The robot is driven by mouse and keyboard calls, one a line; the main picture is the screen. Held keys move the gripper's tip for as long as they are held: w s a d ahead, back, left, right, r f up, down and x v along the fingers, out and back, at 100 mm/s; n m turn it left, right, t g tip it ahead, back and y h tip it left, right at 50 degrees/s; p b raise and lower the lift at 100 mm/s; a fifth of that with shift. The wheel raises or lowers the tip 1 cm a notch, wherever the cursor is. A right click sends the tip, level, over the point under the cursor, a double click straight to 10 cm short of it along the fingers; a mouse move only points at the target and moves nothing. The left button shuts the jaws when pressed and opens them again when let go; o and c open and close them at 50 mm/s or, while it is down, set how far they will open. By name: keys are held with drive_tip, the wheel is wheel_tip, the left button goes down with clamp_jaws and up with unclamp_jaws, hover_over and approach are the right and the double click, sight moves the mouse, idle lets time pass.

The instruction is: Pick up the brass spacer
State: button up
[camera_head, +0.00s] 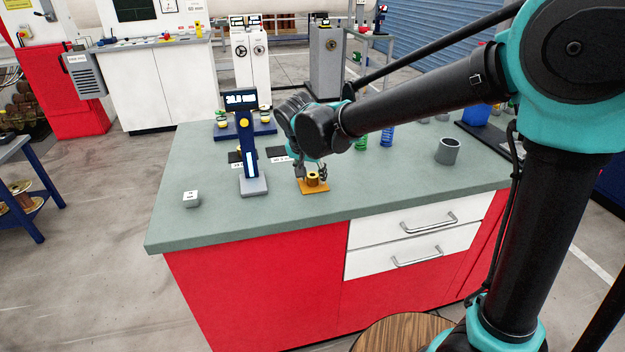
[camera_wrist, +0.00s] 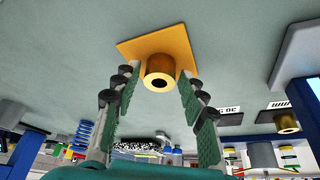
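The brass spacer (camera_wrist: 158,72) is a short gold-coloured cylinder with a dark bore. It stands on a square orange pad (camera_wrist: 185,48) on the bench. In the head view the spacer (camera_head: 312,179) sits on the orange pad (camera_head: 314,191) near the front middle of the bench top. My gripper (camera_wrist: 160,88) is open, with one green-padded finger on each side of the spacer and a visible gap between them. In the head view my gripper (camera_head: 311,172) is low over the pad, and its fingers partly hide the spacer.
A blue upright gauge with a lit display (camera_head: 243,135) stands left of my gripper. A white cube (camera_head: 191,199) lies farther left. A grey hollow cylinder (camera_head: 447,151) stands to the right. Green and blue springs (camera_head: 386,136) are behind. The bench front (camera_head: 250,225) is clear.

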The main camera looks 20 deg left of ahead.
clamp_jaws()
drive_tip(key=shift+r, duration=0.15)
